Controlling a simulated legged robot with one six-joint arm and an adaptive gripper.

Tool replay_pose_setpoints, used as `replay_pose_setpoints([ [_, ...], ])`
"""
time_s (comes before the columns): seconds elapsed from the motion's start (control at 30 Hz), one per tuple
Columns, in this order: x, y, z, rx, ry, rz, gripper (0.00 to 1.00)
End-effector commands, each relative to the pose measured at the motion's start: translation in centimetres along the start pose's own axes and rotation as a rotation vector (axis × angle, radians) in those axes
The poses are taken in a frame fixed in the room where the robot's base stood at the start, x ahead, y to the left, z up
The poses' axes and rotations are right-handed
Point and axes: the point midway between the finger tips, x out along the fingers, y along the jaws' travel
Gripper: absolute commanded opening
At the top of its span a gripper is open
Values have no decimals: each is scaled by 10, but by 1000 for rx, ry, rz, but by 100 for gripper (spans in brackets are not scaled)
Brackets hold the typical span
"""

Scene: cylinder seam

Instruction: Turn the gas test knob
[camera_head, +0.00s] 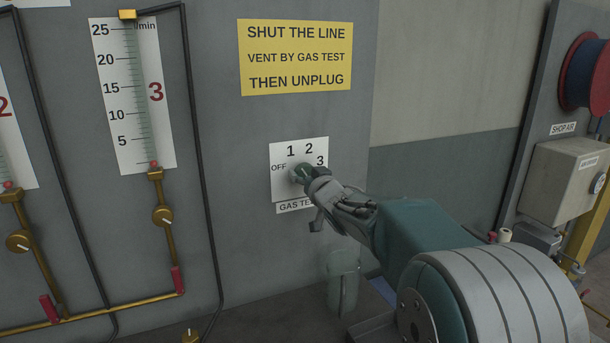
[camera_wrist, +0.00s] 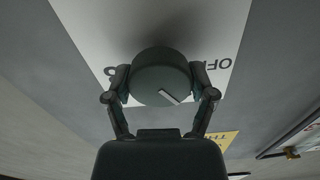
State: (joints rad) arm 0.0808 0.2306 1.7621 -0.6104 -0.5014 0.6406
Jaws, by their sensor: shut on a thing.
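The gas test knob (camera_head: 299,174) is a dark round knob on a white plate (camera_head: 284,193) marked OFF, 1, 2 and 3. In the wrist view the knob (camera_wrist: 160,62) fills the space between my two fingers and has a pale line on its face. My gripper (camera_head: 306,176) is shut on the knob, one finger on each side; it also shows in the wrist view (camera_wrist: 160,80). The fingers partly hide the knob in the head view. OFF appears upside down to the right of the knob in the wrist view.
A yellow sign (camera_head: 295,57) is above the plate. A flow tube numbered 3 (camera_head: 133,95), with its brass valve (camera_head: 163,215) and dark hoses, stands to the left. A grey box (camera_head: 560,180) and a hose reel (camera_head: 585,75) are at right. The wall around the plate is clear.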

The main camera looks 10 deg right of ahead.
Motion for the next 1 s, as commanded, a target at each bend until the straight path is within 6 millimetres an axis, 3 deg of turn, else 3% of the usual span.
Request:
replay_pose_setpoints([
  [0.6,0,-2,1,-525,0,-1,24],
  [1.0,0,-2,1,-713,-1,-2,24],
])
